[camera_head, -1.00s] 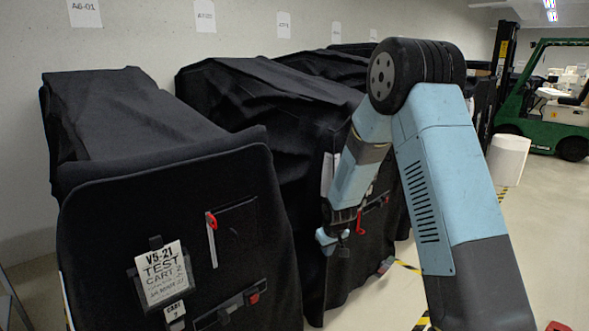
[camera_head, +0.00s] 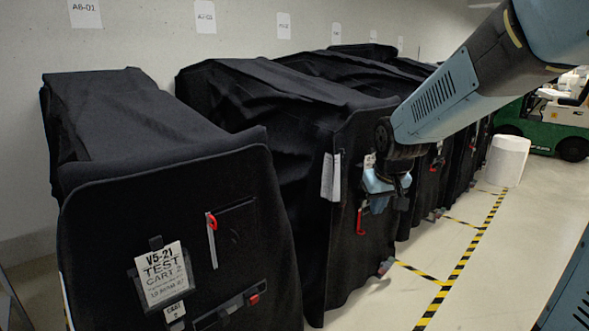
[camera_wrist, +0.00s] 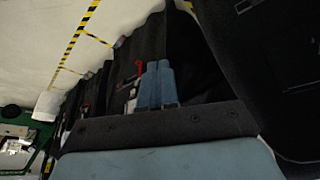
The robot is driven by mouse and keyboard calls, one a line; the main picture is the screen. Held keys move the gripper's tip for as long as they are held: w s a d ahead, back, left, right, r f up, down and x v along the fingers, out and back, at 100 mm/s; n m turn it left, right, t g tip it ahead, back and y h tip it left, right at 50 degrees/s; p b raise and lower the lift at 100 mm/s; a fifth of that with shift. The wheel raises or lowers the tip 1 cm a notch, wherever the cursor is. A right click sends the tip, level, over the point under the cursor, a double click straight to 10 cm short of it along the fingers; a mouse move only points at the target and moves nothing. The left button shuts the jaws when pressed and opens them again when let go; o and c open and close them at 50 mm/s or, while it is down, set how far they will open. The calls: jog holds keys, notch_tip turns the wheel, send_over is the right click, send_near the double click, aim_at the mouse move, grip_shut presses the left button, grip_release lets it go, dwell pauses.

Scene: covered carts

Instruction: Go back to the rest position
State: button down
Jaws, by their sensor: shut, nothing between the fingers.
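My gripper (camera_wrist: 157,66) shows in the wrist view as two blue fingers side by side and touching, with nothing between them. In the head view my arm reaches in from the upper right. Its wrist end and gripper (camera_head: 375,184) appear in front of the second covered cart (camera_head: 343,232). Whether they touch its cover cannot be told.
More black-covered carts (camera_head: 463,160) stand in a row behind. Yellow-black floor tape (camera_head: 462,262) runs along the open floor to their right. A white cylinder (camera_head: 507,160) and a green forklift (camera_head: 545,125) are at the back right. A red-handled tag (camera_head: 212,222) hangs on the first cart.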

jog(key=s+d+r+m, duration=0.1)
jog(key=s+r, duration=0.2)
jog(key=s, duration=0.7)
jog(key=s+d+r+m, duration=0.1)
jog(key=s+r, duration=0.3)
jog(key=s, duration=0.7)
jog(key=shift+s+d+t, duration=0.2)
jog(key=shift+d+t, duration=0.1)
jog(key=shift+d, duration=0.45)
